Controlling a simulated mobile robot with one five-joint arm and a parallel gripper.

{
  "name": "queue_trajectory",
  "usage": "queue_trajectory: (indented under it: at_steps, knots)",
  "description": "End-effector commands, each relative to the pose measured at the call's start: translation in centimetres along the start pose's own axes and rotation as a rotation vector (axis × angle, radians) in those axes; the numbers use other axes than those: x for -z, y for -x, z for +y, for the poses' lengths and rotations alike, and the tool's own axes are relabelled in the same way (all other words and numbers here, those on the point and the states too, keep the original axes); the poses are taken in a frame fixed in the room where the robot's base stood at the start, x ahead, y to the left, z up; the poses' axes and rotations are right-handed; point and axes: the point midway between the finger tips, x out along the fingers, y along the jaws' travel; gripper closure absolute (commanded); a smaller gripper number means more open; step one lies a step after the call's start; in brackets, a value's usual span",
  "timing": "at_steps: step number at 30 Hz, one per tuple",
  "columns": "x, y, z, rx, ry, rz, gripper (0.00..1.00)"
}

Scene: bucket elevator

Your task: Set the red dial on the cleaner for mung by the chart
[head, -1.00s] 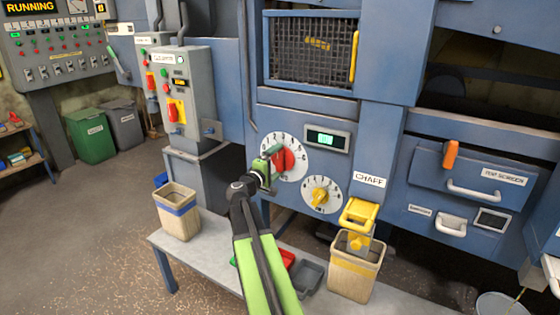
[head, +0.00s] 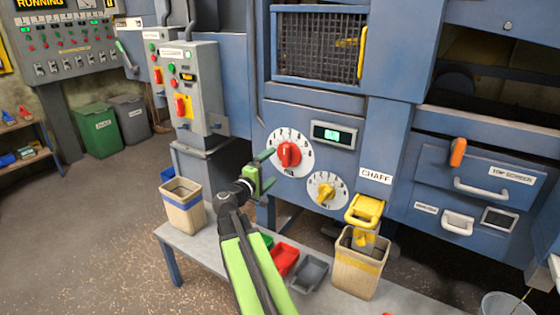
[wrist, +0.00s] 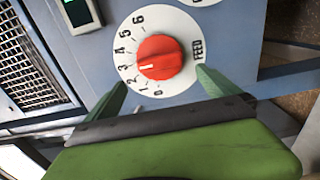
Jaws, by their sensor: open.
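The red dial (head: 289,154) sits on a round white numbered plate on the blue cleaner (head: 385,135). In the wrist view the red dial (wrist: 160,57) is labelled FEED, and its white mark points about at 3; I cannot tell exactly. My gripper (head: 267,170) is open and empty, just left of and below the dial and apart from it. In the wrist view my two green fingertips (wrist: 162,82) are spread on either side of the dial's near edge. No chart can be made out.
A yellow dial (head: 325,192) is below right of the red one. A lit display (head: 332,134) is above right. A chaff bin (head: 360,268), a tan bin (head: 183,207) and red and grey trays (head: 284,259) stand on the bench (head: 215,250) below.

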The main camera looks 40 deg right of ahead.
Motion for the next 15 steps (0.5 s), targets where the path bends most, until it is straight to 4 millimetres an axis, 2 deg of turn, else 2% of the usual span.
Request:
queue_trajectory:
  at_steps: [1, 6, 10, 15]
  knots:
    - [-0.1, 1.8, 0.0, 0.0, 0.0, 0.003, 0.0]
    - [0.0, 5.8, 0.0, 0.0, 0.0, 0.002, 0.0]
    - [0.2, 7.6, 0.0, 0.0, 0.0, 0.002, 0.0]
    - [0.2, 8.4, 0.0, -0.001, 0.0, 0.0, 0.0]
